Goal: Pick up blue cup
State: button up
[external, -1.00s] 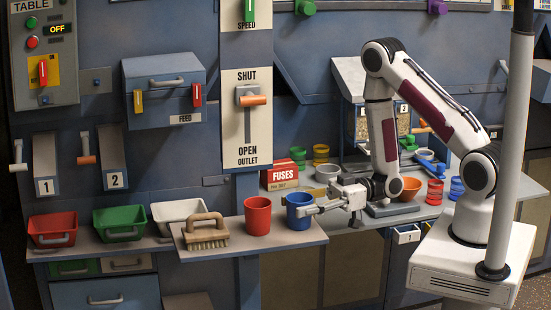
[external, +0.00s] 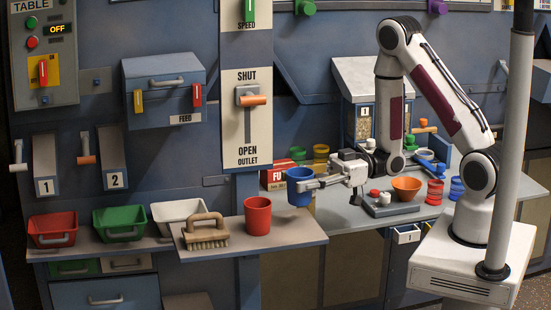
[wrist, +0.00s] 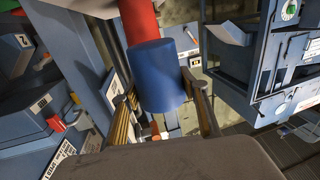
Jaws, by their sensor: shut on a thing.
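The blue cup (external: 299,187) is held upright in the air, just off the right edge of the small grey shelf. My gripper (external: 309,184) is shut on it from the right. In the wrist view the blue cup (wrist: 158,76) sits between the two fingers of my gripper (wrist: 160,100). The red cup (external: 257,216) stands on the shelf to the left of the blue cup, and part of it shows behind the blue cup in the wrist view (wrist: 138,20).
A brush (external: 206,232) lies on the shelf (external: 290,236) left of the red cup. A red fuses box (external: 273,178) is close behind the blue cup. An orange bowl (external: 406,187) is on the right bench. Red, green and white bins stand at left.

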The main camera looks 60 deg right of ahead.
jog(key=shift+r, duration=1.65)
